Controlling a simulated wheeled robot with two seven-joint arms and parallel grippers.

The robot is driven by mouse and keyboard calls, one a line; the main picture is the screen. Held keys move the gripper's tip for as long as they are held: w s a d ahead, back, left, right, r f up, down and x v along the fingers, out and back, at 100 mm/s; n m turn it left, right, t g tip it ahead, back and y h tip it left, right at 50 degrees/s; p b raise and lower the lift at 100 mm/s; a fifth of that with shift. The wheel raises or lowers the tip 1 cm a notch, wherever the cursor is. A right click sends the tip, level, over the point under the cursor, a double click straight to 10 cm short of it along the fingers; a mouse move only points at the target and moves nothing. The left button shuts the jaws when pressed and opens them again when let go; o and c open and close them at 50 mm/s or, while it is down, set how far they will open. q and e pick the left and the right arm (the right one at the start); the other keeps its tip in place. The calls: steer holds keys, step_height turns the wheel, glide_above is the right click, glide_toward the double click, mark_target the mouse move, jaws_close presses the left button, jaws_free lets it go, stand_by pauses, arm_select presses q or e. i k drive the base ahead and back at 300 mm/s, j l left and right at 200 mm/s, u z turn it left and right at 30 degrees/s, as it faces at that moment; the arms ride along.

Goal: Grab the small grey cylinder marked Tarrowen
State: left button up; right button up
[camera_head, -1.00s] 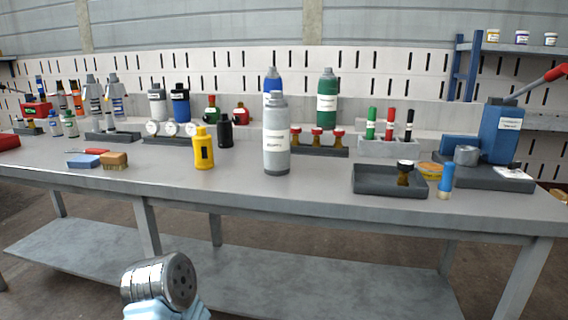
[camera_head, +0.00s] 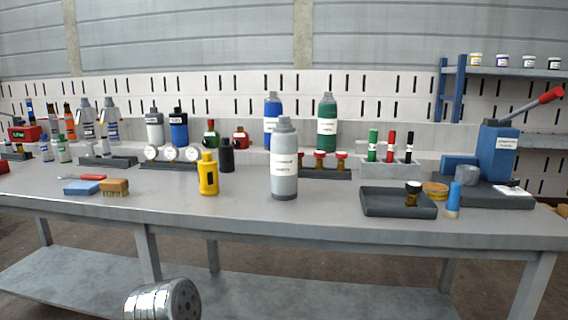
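A grey bottle-shaped cylinder (camera_head: 284,172) with a narrower neck and a white label stands upright near the middle of the workbench. Its label print is too small to read for sure, so I cannot confirm the name Tarrowen. A blue cylinder (camera_head: 272,112) and a green cylinder (camera_head: 327,130) stand behind it. A smaller grey and black cylinder (camera_head: 154,128) stands further back on the left, its label also unreadable. Neither of my grippers is in view; only a metallic link of my own arm shows at the bottom left, well below the bench top.
A yellow bottle (camera_head: 208,176) and a black bottle (camera_head: 227,156) stand left of the grey cylinder. A dark tray (camera_head: 385,209) lies to its right, near a blue lever machine (camera_head: 498,150). A brush (camera_head: 114,188) lies on the left. The bench front around the cylinder is clear.

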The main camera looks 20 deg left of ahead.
mark_target(284, 138)
steer(key=k+j+z, duration=0.1)
steer(key=j+z, duration=0.15)
steer(key=j, duration=0.2)
steer(key=k+j+z, duration=0.2)
steer(key=j, duration=0.25)
steer(key=k+j+z, duration=0.25)
steer(key=j, duration=0.15)
steer(key=k+j+z, duration=0.2)
steer(key=j, duration=0.2)
steer(key=i, duration=0.1)
